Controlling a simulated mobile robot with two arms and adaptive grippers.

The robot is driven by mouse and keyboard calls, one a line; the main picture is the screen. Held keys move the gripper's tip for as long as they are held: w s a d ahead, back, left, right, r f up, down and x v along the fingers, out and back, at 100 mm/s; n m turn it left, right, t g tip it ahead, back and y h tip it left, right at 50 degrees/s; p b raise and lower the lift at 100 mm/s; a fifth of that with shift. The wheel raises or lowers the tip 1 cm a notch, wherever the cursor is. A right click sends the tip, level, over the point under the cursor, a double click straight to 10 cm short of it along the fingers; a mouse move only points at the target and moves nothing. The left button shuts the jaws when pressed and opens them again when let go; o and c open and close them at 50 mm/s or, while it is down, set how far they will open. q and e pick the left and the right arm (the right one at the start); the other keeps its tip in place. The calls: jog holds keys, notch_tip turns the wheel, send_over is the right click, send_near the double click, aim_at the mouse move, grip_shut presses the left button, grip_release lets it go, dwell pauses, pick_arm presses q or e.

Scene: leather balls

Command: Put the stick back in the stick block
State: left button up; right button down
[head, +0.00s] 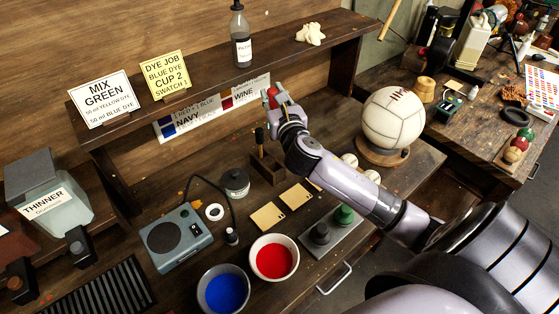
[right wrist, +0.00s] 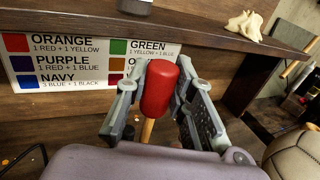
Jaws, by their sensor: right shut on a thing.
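The stick has a red rounded head (head: 271,98) and a pale wooden handle. My right gripper (head: 280,108) is shut on it above the back of the bench. In the right wrist view the red head (right wrist: 160,88) stands up between the two fingers of the gripper (right wrist: 162,105), with part of the handle below it. A dark brown stick block (head: 267,170) stands on the bench below the gripper. A dark-headed stick (head: 260,139) stands upright at its left part. The lower end of the held stick is hidden. My left gripper is out of view.
A white leather ball (head: 393,117) on a round wooden stand is right of my arm. A bowl of red dye (head: 274,259) and a bowl of blue dye (head: 223,291) stand in front. A shelf (head: 215,82) with a bottle runs behind the gripper.

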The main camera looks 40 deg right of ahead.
jog(key=shift+w+d+r, duration=0.2)
jog(key=shift+w+d, duration=0.2)
jog(key=shift+d+f, duration=0.1)
jog(key=shift+f, duration=0.2)
jog(key=f, duration=0.5)
jog(key=f+b, duration=0.1)
jog(key=f, duration=0.2)
jog(key=shift+s+a+f, duration=0.2)
jog(key=shift+s+a, duration=0.1)
jog(key=shift+a, duration=0.05)
notch_tip(320, 180, down, 5)
jog(key=shift+w+d+f+b, duration=0.15)
jog(key=shift+f+b, duration=0.05)
jog(key=shift+b, duration=0.55)
jog(key=shift+f, duration=0.5)
pick_arm(q)
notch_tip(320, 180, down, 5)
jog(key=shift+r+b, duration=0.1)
jog(key=shift+b, duration=1.15)
pick_arm(e)
notch_tip(320, 180, down, 4)
jog(key=shift+r, duration=0.1)
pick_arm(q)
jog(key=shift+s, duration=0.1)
